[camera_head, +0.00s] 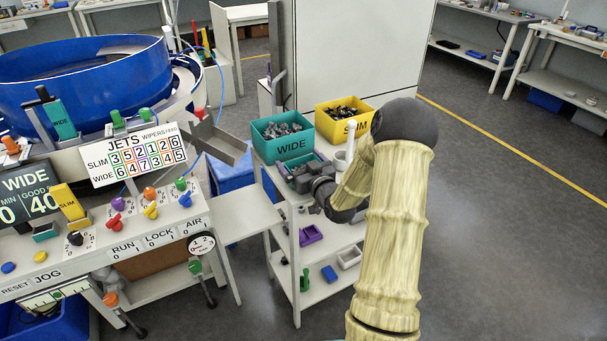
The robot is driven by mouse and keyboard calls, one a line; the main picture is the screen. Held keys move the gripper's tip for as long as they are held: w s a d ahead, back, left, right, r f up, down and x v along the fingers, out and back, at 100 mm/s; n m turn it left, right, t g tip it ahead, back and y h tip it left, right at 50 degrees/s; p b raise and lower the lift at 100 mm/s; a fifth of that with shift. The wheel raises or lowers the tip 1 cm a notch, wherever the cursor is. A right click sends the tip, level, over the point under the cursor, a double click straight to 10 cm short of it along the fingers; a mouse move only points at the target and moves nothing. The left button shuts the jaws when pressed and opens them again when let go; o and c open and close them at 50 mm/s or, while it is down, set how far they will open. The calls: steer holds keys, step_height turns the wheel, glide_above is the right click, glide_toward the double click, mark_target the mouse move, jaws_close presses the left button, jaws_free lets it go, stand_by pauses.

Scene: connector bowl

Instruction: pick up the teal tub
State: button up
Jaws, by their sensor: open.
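A teal tub (290,147) marked WIDE stands upright on the top shelf of a grey cart and is filled with dark small parts. My gripper (302,178) is dark and open, low in front of the tub's right part, over the near side of the cart top. A low, dark teal-edged tray (317,158) with grey contents lies beside the gripper and is partly covered by it. I cannot tell whether the fingers touch this tray.
A yellow tub (337,130) marked SLIM stands right of the teal tub. A white cup (341,160) is close to my arm. The cart's lower shelves (318,285) hold small trays. A blue feeder bowl (85,80) and control panel fill the left. Floor at right is clear.

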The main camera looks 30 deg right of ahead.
steer(key=shift+c, duration=0.4)
steer(key=c, duration=0.6)
steer(key=shift+c, duration=0.2)
steer(key=shift+r, duration=0.1)
step_height(320, 180, up, 10)
steer(key=p, duration=0.1)
